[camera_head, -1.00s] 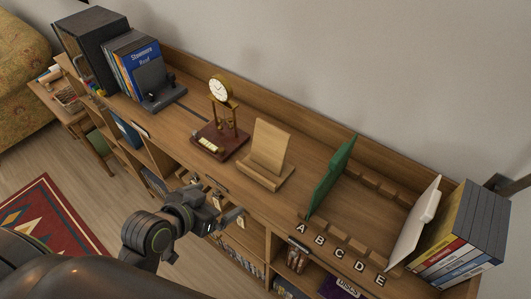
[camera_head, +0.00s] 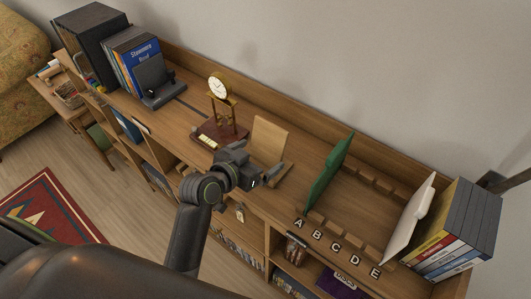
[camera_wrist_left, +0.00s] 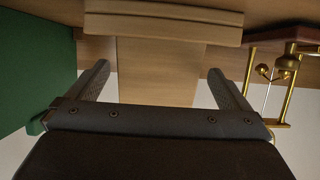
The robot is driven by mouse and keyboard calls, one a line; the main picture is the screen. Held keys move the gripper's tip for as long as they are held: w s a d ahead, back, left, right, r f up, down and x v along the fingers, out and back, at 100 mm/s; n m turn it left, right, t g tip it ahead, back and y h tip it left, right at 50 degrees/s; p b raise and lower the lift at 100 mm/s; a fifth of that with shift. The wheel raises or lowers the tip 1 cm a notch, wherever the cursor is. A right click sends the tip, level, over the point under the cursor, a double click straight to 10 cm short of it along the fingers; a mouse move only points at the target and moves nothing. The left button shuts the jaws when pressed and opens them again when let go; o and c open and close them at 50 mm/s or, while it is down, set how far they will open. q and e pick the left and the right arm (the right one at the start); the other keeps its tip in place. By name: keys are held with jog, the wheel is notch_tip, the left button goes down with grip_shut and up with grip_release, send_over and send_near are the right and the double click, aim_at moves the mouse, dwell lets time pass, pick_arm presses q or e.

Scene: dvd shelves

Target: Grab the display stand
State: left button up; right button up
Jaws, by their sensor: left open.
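The display stand (camera_head: 268,136) is light wood, with a leaning back panel on a low base. It stands upright on the shelf top between the clock and the green divider. My left gripper (camera_head: 266,163) is at its front and hides much of the base. In the left wrist view the stand's panel (camera_wrist_left: 155,85) shows between the two spread fingers (camera_wrist_left: 159,70), with its base across the top of the picture. The fingers are open, with a gap at each side of the panel. My right gripper is not in view.
A gold clock (camera_head: 219,88) on a dark red base stands close left of the stand. A green divider (camera_head: 328,176) stands to the right, beside lettered slots. Books stand at both ends. A raised back board (camera_head: 300,125) runs behind.

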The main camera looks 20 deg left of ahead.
aim_at(265, 151)
pick_arm(q)
jog(key=shift+w+d+f, duration=0.1)
jog(key=shift+w, duration=0.2)
jog(key=shift+w+d+p, duration=0.15)
jog(key=shift+w+p, duration=0.2)
jog(key=shift+p, duration=0.05)
jog(key=p+x, duration=0.1)
jog(key=x, duration=0.2)
jog(key=shift+w+d+f, duration=0.2)
jog(key=shift+w+f, duration=0.05)
jog(key=shift+w, duration=0.25)
jog(key=c, duration=0.8)
